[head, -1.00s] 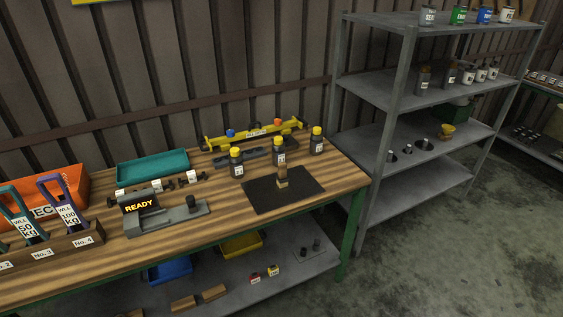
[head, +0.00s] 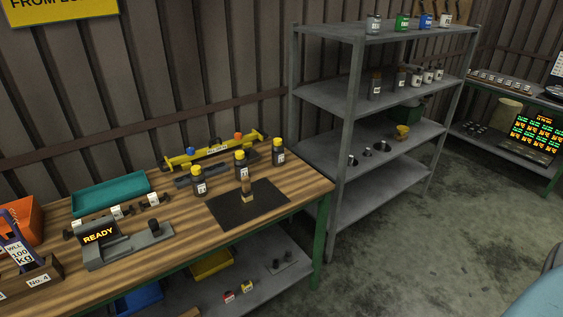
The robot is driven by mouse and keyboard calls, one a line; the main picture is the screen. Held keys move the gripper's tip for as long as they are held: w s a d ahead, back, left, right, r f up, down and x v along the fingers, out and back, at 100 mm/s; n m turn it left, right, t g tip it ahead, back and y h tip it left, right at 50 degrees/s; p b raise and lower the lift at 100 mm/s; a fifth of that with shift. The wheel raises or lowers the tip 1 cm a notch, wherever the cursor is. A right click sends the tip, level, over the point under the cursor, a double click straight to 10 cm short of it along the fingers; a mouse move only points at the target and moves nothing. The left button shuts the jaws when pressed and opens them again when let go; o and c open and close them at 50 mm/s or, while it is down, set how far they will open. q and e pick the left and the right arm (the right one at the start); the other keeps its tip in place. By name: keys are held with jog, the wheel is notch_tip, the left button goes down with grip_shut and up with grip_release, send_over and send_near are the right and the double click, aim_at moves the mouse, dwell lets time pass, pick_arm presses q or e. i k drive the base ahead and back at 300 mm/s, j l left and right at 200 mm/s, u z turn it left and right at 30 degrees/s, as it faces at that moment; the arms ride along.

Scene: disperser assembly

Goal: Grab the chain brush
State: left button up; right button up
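A small upright tan-and-brown object that looks like a brush (head: 246,190) stands on a black mat (head: 270,205) near the right end of the wooden workbench. It is too small to tell for certain that it is the chain brush. Neither of my grippers is in view, so nothing visible is being touched or held.
Dark bottles with yellow caps (head: 241,166) stand behind the mat, and a yellow bar-shaped tool (head: 213,151) lies behind them. A READY device (head: 128,241) and teal tray (head: 110,193) are left. A grey shelf (head: 385,96) stands right. Open floor (head: 415,255) lies in front of it.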

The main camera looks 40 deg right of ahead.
aim_at(247, 192)
jog(key=i+l+u, duration=0.2)
jog(key=l, duration=0.2)
jog(key=l+u, duration=0.2)
jog(key=l, duration=0.25)
jog(key=i+l+u, duration=0.2)
jog(key=l, duration=0.25)
jog(key=k+j, duration=0.05)
jog(key=k, duration=0.05)
